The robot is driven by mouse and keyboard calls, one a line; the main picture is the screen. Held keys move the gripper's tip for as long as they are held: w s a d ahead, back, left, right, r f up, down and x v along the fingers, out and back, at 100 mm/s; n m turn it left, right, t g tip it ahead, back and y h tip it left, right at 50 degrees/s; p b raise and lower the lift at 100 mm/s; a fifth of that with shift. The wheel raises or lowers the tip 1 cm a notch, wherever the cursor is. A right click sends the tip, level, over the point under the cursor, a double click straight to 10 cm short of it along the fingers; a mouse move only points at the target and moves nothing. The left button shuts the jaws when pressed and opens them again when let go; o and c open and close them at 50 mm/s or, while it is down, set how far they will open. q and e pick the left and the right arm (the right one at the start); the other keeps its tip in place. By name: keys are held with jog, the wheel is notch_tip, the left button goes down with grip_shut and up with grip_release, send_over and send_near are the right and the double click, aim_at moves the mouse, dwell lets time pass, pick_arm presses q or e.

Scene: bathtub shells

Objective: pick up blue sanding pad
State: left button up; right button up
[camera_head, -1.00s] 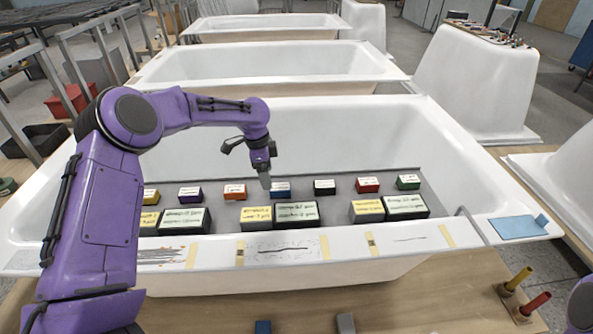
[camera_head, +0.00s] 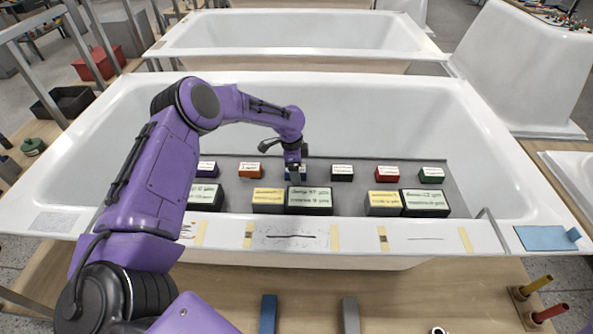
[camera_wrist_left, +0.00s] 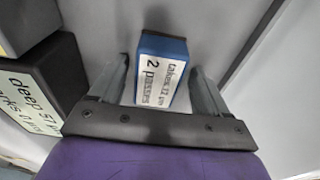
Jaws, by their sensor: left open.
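The blue sanding pad (camera_head: 303,174) sits on the grey shelf in the near bathtub, in the back row of small blocks. My gripper partly hides it in the head view. In the left wrist view the pad (camera_wrist_left: 173,46) is a blue block with a white label of handwritten text. My left gripper (camera_head: 292,173) is over the pad. In the wrist view its fingers are open, one on each side of the pad, with gaps showing. My right gripper is not in view.
Other labelled blocks stand close by: an orange one (camera_head: 249,171), a dark one (camera_head: 342,173), a red one (camera_head: 387,174) and a green one (camera_head: 431,175). Larger dark blocks (camera_head: 309,207) stand in front. The tub's near rim (camera_head: 350,240) lies between me and the blocks.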

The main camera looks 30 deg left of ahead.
pick_arm(q)
jog(key=shift+s+r, duration=0.25)
jog(key=shift+r, duration=0.05)
jog(key=c, duration=1)
jog(key=shift+c, duration=0.3)
jog(key=shift+w+r, duration=0.15)
jog(key=shift+r, duration=0.25)
jog(key=r, duration=0.3)
jog(key=shift+d, duration=0.25)
jog(key=s+d+r+b, duration=0.2)
jog(key=s+d+r, duration=0.7)
jog(key=s, duration=0.1)
jog(key=shift+s, duration=0.25)
